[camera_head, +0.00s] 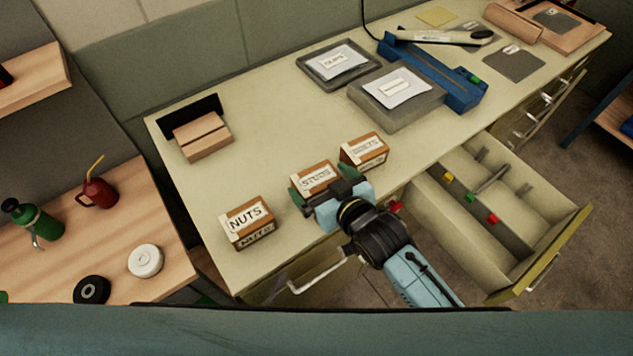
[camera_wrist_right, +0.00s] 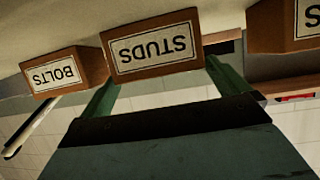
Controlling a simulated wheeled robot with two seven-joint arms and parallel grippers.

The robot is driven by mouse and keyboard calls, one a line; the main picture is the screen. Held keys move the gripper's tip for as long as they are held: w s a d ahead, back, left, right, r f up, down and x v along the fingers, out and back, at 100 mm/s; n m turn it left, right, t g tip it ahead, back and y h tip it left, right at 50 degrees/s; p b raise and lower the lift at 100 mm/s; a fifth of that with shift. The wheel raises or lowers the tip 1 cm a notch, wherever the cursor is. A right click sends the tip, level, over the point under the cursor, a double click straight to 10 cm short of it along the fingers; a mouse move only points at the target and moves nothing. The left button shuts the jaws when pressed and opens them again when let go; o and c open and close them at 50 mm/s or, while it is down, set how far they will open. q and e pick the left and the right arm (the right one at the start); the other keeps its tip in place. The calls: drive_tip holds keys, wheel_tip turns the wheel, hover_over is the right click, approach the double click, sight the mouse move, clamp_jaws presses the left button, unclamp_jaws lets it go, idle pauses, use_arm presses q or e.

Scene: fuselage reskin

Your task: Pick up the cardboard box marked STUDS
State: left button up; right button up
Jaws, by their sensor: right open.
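The cardboard box marked STUDS (camera_head: 314,177) stands near the front edge of the bench, between the NUTS box (camera_head: 250,222) and the BOLTS box (camera_head: 363,150). My right gripper (camera_head: 324,184) is open at its front side, one green finger toward each end of the box. In the right wrist view, the STUDS box (camera_wrist_right: 155,46) appears upside down between the finger ends of the right gripper (camera_wrist_right: 162,76). Whether the fingers touch it, I cannot tell. The gripper hides part of the box's front in the head view. My left gripper is not in view.
An open drawer (camera_head: 545,240) juts out at the right, below the bench top (camera_head: 270,110). Grey trays (camera_head: 395,115), a blue tool (camera_head: 435,70) and a brown box (camera_head: 202,138) lie farther back. The bench behind the STUDS box is clear.

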drive_tip(key=shift+w+a+f, duration=0.25)
drive_tip(key=shift+w, duration=0.15)
drive_tip(key=c, duration=1.1)
drive_tip(key=shift+r, duration=0.1)
drive_tip(key=shift+r, duration=0.15)
